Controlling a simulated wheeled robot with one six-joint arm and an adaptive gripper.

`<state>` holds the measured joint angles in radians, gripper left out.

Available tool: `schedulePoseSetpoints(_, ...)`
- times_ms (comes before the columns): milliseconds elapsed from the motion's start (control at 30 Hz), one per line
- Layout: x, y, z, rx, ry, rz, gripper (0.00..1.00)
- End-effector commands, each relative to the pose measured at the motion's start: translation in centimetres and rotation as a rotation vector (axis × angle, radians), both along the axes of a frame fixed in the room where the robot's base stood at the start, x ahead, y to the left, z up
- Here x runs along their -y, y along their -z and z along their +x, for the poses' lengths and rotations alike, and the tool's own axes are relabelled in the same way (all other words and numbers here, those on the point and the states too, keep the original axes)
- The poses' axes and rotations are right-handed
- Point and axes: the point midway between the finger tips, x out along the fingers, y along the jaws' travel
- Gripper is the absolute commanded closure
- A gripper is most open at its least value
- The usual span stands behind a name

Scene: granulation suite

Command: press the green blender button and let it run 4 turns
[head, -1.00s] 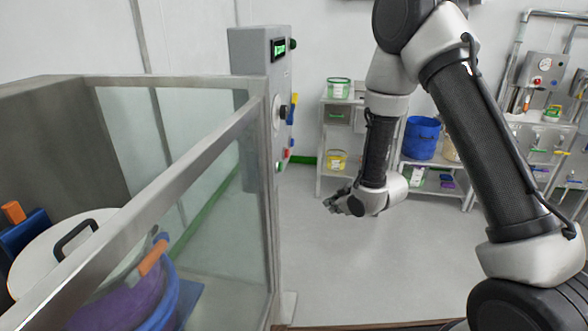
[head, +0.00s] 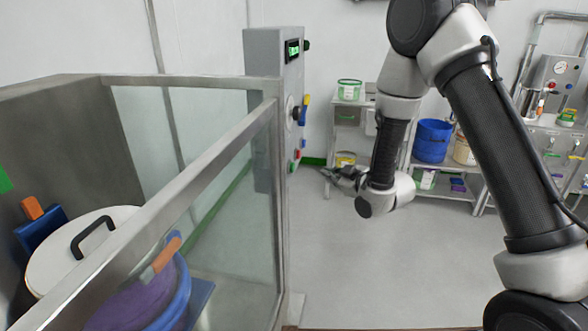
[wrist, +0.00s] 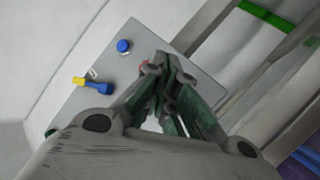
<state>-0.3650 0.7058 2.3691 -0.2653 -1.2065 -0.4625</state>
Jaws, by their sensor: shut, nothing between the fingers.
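The grey control box (head: 262,120) with a lit display (head: 293,49) stands at the middle of the head view. Low on its face are a blue button (head: 303,143), a red one (head: 298,155) and a small green button (head: 292,167). My gripper (head: 334,173) is to the right of the green button in that view, apart from the box in the picture. In the wrist view my shut, empty gripper (wrist: 163,62) points at the panel face, below and right of the blue button (wrist: 124,46). It covers part of the panel; I cannot make out the green button there.
A yellow and blue switch (wrist: 92,84) sits on the panel. A glass-sided guard frame (head: 190,150) encloses a drum with a white lid (head: 85,250) on the left. Shelves with a blue bucket (head: 432,140) stand behind. Floor between is clear.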

Motion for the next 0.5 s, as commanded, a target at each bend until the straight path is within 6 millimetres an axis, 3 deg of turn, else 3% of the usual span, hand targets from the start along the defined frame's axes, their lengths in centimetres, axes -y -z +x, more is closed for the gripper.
schedulePoseSetpoints(300,-4.6,0.0,0.8,0.001,-0.003,0.000,1.00)
schedulePoseSetpoints(500,-6.4,0.0,1.3,0.000,-0.001,0.001,1.00)
